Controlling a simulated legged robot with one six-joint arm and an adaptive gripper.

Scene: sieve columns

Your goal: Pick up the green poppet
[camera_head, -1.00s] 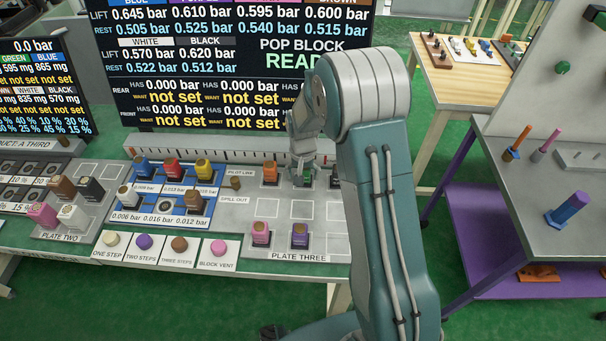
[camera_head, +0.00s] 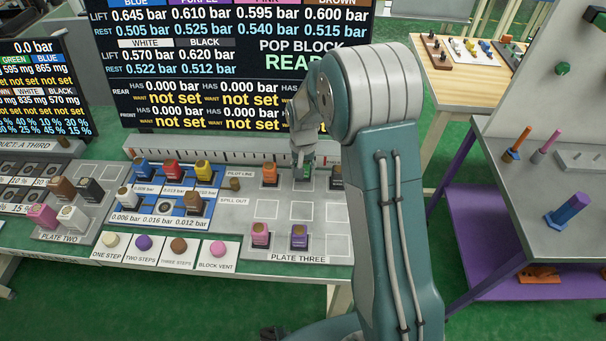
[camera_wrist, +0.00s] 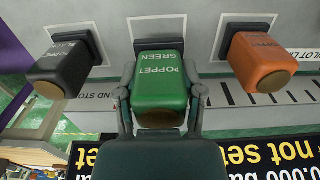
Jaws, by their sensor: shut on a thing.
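The green poppet (camera_wrist: 161,82), lettered "POPPET GREEN", is in the middle of the wrist view. My gripper (camera_wrist: 160,98) has a finger on each side of it and is shut on it. The poppet is at its square dark socket on plate three; whether it is clear of the socket I cannot tell. In the head view the green poppet (camera_head: 304,172) shows only as a small patch under my gripper (camera_head: 303,160), which comes down from above at the rear row of plate three (camera_head: 270,209).
In the wrist view a black poppet (camera_wrist: 66,70) stands to the left and an orange poppet (camera_wrist: 259,62) to the right, both apart from my fingers. In the head view pink (camera_head: 261,234) and purple (camera_head: 298,237) poppets stand in the front row. A ruled rail (camera_head: 220,149) runs behind.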

